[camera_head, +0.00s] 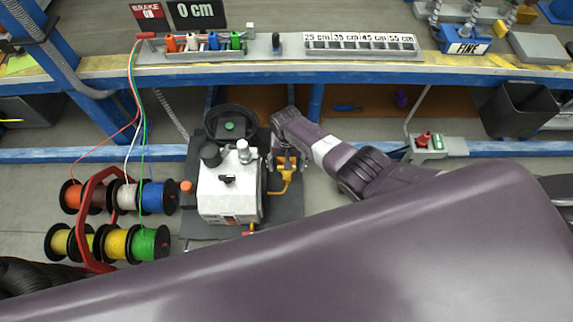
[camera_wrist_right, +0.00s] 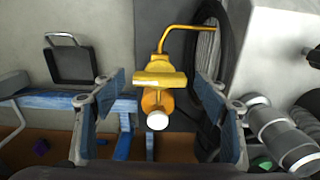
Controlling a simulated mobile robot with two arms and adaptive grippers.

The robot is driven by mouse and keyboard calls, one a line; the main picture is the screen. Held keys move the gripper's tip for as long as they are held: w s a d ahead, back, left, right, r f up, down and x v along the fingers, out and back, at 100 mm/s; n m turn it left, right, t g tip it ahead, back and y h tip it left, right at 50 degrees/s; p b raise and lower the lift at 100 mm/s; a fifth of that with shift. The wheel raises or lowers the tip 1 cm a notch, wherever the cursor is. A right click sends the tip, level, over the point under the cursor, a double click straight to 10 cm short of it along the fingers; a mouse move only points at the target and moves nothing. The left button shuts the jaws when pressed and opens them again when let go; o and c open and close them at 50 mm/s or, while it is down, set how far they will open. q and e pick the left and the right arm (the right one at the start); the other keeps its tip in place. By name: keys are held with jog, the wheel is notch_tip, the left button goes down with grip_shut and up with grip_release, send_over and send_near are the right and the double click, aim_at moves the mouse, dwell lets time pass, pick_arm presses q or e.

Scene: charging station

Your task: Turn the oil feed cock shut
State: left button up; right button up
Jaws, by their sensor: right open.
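The yellow oil feed cock (camera_head: 284,184) is on the right side of the white machine (camera_head: 222,196) in the head view. In the right wrist view, the yellow cock (camera_wrist_right: 159,79) has a crosswise bar, a bent yellow pipe behind it and a white round end below. My right gripper (camera_head: 286,161) is above the cock and partly covers it in the head view. In the right wrist view, my right gripper (camera_wrist_right: 163,96) is open, with one blue-padded finger on each side of the cock and visible gaps between.
A black wheel (camera_head: 231,122) is at the machine's back. Several cable spools (camera_head: 121,197) on a red stand are to its left. A bench with a blue rail (camera_head: 350,78) runs behind. A small box with red and green buttons (camera_head: 432,145) is at right.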

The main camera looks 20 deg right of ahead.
jog(key=shift+r, duration=0.1)
notch_tip(320, 180, up, 12)
dwell(0.8)
jog(key=shift+s, duration=0.1)
dwell(0.3)
